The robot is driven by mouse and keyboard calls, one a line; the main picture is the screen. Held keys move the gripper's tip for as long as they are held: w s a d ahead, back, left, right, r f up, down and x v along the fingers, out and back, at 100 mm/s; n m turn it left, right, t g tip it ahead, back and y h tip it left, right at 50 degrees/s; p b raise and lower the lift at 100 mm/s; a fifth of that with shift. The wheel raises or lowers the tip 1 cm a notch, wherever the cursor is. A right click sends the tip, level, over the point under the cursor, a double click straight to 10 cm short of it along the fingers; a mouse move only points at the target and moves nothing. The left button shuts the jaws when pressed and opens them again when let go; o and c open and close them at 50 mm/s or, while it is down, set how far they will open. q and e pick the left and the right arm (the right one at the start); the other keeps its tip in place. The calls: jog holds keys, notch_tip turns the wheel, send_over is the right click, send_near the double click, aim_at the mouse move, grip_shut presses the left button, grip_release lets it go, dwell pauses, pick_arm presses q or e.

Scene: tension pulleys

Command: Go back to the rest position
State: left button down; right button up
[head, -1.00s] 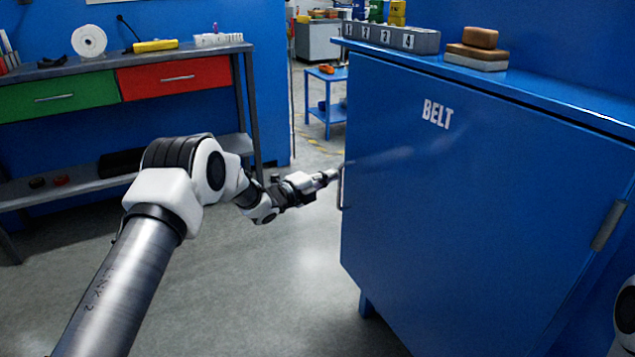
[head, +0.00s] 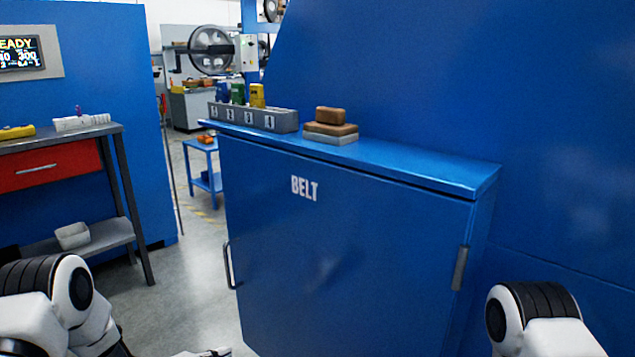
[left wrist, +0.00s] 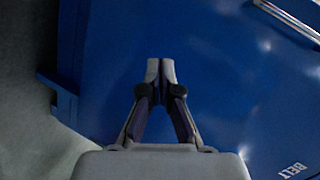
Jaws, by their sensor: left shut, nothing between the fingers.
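My left gripper (head: 212,352) shows only at the bottom edge of the head view, low in front of the blue BELT cabinet (head: 350,240). In the left wrist view my left gripper (left wrist: 161,70) has its fingertips together with nothing between them. The cabinet door fills most of that view behind the fingers. The gripper is apart from the cabinet's door handle (head: 229,265), which also shows in the left wrist view (left wrist: 290,17). My right arm shows only at the lower right of the head view; its gripper is out of frame.
The cabinet door is shut. On its top stand a numbered grey bin row (head: 253,117) and stacked brown blocks (head: 330,123). A workbench with a red drawer (head: 45,166) stands at the left. Open floor (head: 190,285) lies between bench and cabinet.

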pick_arm(q)
jog(key=s+d+f+n+g+y, duration=0.35)
jog(key=s+f+n, duration=0.25)
jog(key=s+f, duration=0.55)
jog(key=s+a+f+n+g+y, duration=0.15)
jog(key=s+n+g, duration=0.25)
jog(key=s+n, duration=0.7)
jog(key=s+a+n+g+y, duration=0.3)
jog(key=s+n+g, duration=0.15)
jog(key=s, duration=1.25)
notch_tip(320, 180, up, 28)
jog(key=p, duration=2.7)
jog(key=shift+f+p, duration=0.25)
jog(key=shift+p, duration=0.05)
jog(key=shift+a, duration=0.1)
